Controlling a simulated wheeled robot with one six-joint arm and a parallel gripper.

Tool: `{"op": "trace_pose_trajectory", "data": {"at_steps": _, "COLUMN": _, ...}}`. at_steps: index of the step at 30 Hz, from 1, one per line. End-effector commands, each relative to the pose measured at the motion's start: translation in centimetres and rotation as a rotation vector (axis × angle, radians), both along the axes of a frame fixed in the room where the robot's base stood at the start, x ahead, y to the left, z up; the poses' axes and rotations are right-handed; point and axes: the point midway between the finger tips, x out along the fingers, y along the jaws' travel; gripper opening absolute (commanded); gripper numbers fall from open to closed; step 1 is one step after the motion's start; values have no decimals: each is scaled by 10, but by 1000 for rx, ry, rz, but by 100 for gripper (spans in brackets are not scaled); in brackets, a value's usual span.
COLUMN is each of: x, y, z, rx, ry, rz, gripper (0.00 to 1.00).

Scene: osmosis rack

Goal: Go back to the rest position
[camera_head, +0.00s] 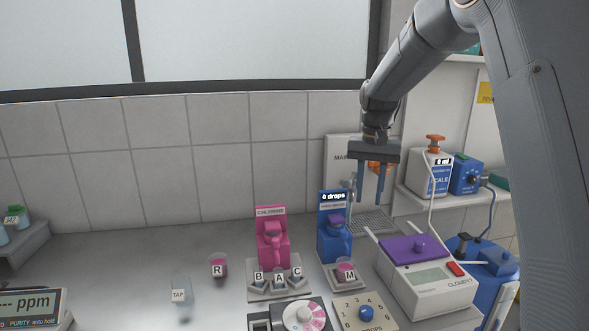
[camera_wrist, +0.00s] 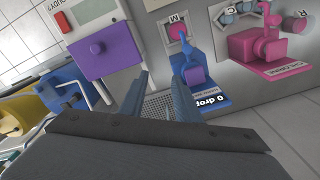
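My gripper (camera_head: 371,183) hangs with its fingers down in front of the tiled wall, above the back of the bench. In the head view it is above and a little right of the blue drops dispenser (camera_head: 335,237). Its two fingers are apart with nothing between them; in the wrist view the gripper (camera_wrist: 168,95) also shows a gap over a grey grating (camera_wrist: 160,107). My arm reaches in from the upper right. The fingers appear clear of everything around them.
Cups marked R (camera_head: 218,267) and M (camera_head: 345,270), a purple-lidded meter (camera_head: 430,275) and a dial box (camera_head: 365,312) are on the bench. Open bench lies at left.

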Motion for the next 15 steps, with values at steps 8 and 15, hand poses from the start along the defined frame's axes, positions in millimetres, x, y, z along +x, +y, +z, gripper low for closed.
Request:
{"op": "trace_pose_trajectory", "data": {"at_steps": 8, "x": -105, "y": 2, "z": -52, "rx": -5, "ry": -31, "rz": 122, "gripper": 30}}
{"op": "trace_pose_trajectory", "data": {"at_steps": 15, "x": -215, "y": 3, "z": -99, "rx": -14, "ry": -62, "rz": 230, "gripper": 30}}
